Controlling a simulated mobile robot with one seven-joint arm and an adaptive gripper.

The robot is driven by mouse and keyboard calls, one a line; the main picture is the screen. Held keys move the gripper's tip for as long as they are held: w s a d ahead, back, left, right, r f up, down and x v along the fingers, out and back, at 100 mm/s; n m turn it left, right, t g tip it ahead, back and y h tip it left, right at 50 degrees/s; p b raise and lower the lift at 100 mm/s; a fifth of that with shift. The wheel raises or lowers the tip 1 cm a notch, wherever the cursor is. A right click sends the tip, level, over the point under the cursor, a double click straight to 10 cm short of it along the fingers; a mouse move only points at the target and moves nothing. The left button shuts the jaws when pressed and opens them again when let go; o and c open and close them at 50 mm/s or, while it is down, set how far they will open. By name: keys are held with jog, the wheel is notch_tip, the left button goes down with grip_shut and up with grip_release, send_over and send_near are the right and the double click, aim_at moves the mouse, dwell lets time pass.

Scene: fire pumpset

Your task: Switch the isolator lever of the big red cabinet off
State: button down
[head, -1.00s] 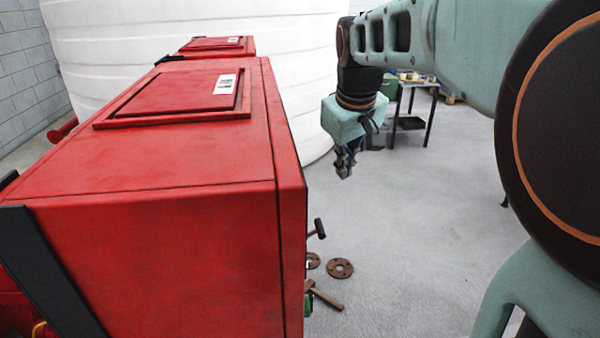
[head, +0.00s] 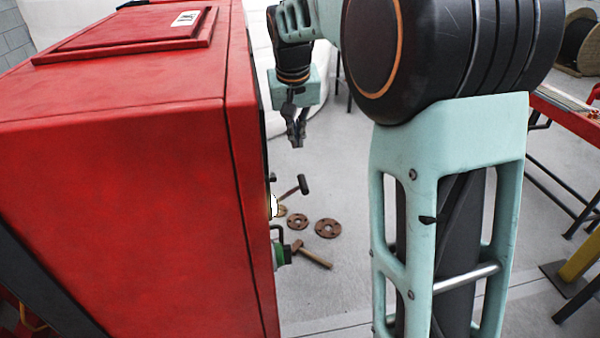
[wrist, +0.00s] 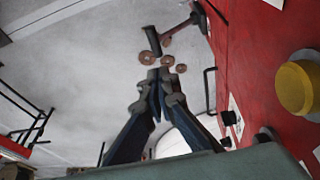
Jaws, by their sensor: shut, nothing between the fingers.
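The big red cabinet (head: 120,165) fills the left of the head view, and its front face runs along the right in the wrist view (wrist: 255,50). The isolator lever (head: 290,190) sticks out from that face, with a dark grip at its outer end. In the wrist view the lever (wrist: 180,29) is at the top, its black grip (wrist: 152,41) just beyond my fingertips in the picture. My gripper (head: 297,143) is shut and empty, pointing down beside the cabinet front, above the lever in the head view. The fingertips (wrist: 158,76) appear apart from the lever.
A yellow button (wrist: 297,88), dark knobs (wrist: 229,118) and a black loop handle (wrist: 209,90) project from the cabinet face. Rusty flanges (head: 327,228) and a hammer (head: 312,254) lie on the floor. A red-topped bench (head: 568,112) stands right; grey floor lies between.

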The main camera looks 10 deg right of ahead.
send_near(302, 181)
jog(key=x, duration=0.5)
jog(key=shift+w+a, duration=0.15)
jog(key=shift+w, duration=0.05)
jog(key=shift+d+f, duration=0.2)
jog(key=shift+f, duration=0.6)
jog(key=shift+d+f+b, duration=0.1)
jog(key=shift+b, duration=0.2)
